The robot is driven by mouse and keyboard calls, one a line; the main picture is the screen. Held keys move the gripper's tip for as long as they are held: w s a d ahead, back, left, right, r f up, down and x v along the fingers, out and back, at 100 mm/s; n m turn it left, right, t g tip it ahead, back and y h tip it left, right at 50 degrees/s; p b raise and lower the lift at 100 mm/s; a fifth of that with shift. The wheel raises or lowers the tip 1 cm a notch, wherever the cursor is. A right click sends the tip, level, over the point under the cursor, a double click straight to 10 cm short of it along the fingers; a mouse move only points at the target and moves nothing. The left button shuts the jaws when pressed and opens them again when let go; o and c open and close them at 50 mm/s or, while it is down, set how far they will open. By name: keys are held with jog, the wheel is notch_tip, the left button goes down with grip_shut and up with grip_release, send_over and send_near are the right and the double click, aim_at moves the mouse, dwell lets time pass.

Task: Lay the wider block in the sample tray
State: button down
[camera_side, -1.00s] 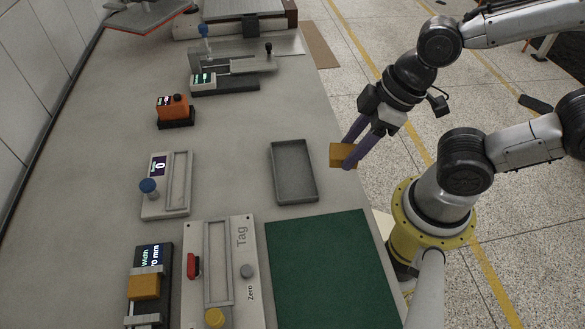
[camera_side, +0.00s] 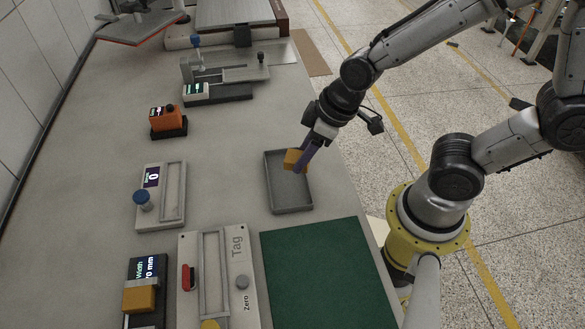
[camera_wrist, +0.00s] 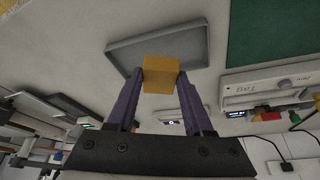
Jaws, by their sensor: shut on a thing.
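My gripper (camera_side: 305,155) has purple fingers shut on an orange-yellow block (camera_side: 293,159). In the side view the held block shows over the far part of the grey sample tray (camera_side: 290,209), which looks empty. The wrist view shows the same block (camera_wrist: 160,72) between the fingertips, with the tray (camera_wrist: 192,42) behind it. I cannot tell the exact height of the block above the tray. A second orange-yellow block (camera_side: 139,299) sits in the width gauge (camera_side: 146,268) at the lower left, whose display is partly readable as "Width" and "70 mm".
A green mat (camera_side: 325,275) lies in front of the tray. The Tag device (camera_side: 247,295) and a blue-knobbed device (camera_side: 175,205) stand to its left. An orange device (camera_side: 166,119) stands farther back. The table beside the tray is clear.

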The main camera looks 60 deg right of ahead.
aim_at(293, 181)
jog(key=shift+w+a+f, duration=0.25)
jog(key=shift+w+f, duration=0.65)
jog(key=shift+f, duration=0.2)
jog(key=shift+s+d+x, duration=0.15)
jog(key=shift+x, duration=0.8)
jog(key=shift+s+d+x, duration=0.1)
jog(key=shift+s+x, duration=0.05)
jog(key=shift+x, duration=0.8)
jog(key=shift+s+f, duration=0.1)
jog(key=shift+f, duration=0.15)
jog(key=shift+c, duration=1.5)
grip_release()
jog(key=shift+r, duration=0.1)
